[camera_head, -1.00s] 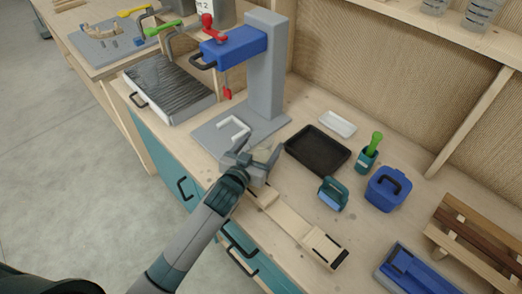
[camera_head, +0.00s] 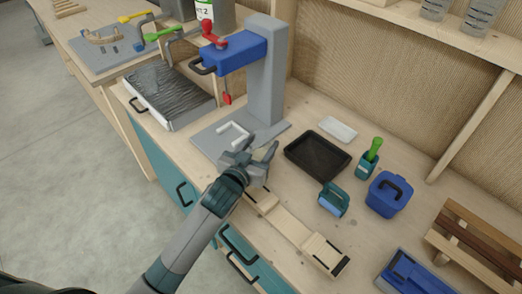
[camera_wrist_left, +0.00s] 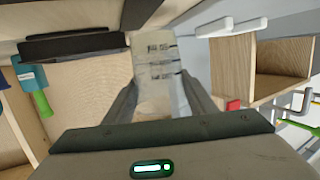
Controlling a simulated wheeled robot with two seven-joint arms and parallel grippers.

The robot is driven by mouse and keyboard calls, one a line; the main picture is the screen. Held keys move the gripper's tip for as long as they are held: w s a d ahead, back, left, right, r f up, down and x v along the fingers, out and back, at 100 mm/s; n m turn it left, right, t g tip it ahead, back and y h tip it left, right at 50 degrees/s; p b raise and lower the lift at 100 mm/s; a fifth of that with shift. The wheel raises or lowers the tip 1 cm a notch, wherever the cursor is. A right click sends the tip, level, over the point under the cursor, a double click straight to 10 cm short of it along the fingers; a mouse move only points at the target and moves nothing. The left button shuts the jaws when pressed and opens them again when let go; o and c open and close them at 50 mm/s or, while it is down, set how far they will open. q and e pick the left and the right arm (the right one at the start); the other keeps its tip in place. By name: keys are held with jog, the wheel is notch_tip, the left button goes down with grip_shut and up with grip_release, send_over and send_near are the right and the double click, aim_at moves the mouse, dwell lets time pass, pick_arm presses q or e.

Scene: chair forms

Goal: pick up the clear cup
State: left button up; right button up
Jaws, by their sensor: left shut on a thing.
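A clear cup with dark printed marks (camera_wrist_left: 160,62) stands out between the two fingers of my left gripper (camera_wrist_left: 160,98) in the left wrist view. The fingers touch its sides, and the gripper is shut on it. In the head view my left gripper (camera_head: 258,158) is over the front of the workbench, by the grey base of the blue-and-grey press. The cup is hard to make out there. My right gripper is not in view.
The grey press (camera_head: 265,85) with its blue head stands just behind the gripper. More clear cups (camera_head: 481,14) stand on the upper shelf.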

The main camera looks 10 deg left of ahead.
pick_arm(q)
jog(key=shift+r, duration=0.85)
jog(key=s+d+r+b, duration=0.2)
jog(key=s+d+r, duration=0.5)
jog(key=s+d, duration=0.1)
jog(key=shift+d+b, duration=0.25)
jog(key=shift+b, duration=0.1)
jog(key=a+f+n+y, duration=0.1)
jog(key=a, duration=0.6)
jog(key=s+a+f+n+y+b, duration=0.1)
jog(key=a+f+y, duration=0.1)
jog(key=a, duration=0.6)
jog(key=shift+s+a+f, duration=0.25)
jog(key=shift+f, duration=0.05)
jog(key=shift+s+d, duration=0.1)
